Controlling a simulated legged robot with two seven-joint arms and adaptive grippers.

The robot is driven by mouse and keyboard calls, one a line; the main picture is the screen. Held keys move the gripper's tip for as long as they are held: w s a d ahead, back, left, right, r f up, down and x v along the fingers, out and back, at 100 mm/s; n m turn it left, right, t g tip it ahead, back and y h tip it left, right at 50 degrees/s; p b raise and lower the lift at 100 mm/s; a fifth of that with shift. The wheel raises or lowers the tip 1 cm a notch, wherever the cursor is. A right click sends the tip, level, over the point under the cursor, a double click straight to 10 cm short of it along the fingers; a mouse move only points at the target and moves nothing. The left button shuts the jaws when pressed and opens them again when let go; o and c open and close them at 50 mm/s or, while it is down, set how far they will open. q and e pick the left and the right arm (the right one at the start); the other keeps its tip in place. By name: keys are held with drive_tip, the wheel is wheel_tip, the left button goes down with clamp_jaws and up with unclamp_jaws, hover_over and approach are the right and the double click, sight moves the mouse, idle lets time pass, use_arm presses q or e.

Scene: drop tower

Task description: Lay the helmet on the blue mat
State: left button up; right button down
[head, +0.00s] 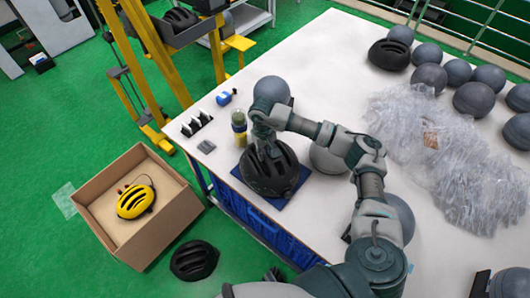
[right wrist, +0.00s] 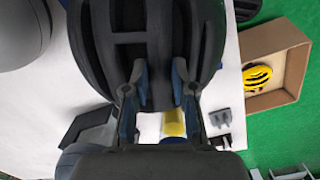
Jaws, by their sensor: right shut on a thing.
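A black helmet (head: 270,174) with long vents is over the blue mat (head: 284,204) at the near-left edge of the white table. Only the mat's edges show around it; I cannot tell whether the helmet touches the mat. My right gripper (head: 264,140) is at the top rear of the helmet. In the right wrist view the helmet (right wrist: 150,25) fills the upper middle, and the gripper's two fingers (right wrist: 158,82) are shut on its rim. My left gripper does not show.
Grey balls (head: 430,77), another black helmet (head: 389,54) and crumpled clear plastic (head: 425,130) cover the table's right side. A bottle (head: 239,126) and a grey ball stand close behind the gripper. A cardboard box (head: 178,222) with a yellow helmet (head: 135,201) sits on the floor at left.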

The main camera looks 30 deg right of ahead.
drive_tip(key=c, duration=0.9)
unclamp_jaws()
drive_tip(key=shift+c, duration=0.2)
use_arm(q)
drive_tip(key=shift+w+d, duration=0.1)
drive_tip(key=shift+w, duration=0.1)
use_arm(e)
drive_tip(key=shift+d, duration=0.1)
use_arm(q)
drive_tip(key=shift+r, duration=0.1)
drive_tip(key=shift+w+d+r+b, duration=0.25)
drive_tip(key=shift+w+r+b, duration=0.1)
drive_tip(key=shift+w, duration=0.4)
use_arm(e)
wheel_tip(320, 180, up, 12)
drive_tip(key=shift+w, duration=0.45)
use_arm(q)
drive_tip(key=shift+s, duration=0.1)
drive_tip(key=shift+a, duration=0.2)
use_arm(e)
drive_tip(key=shift+f, duration=0.1)
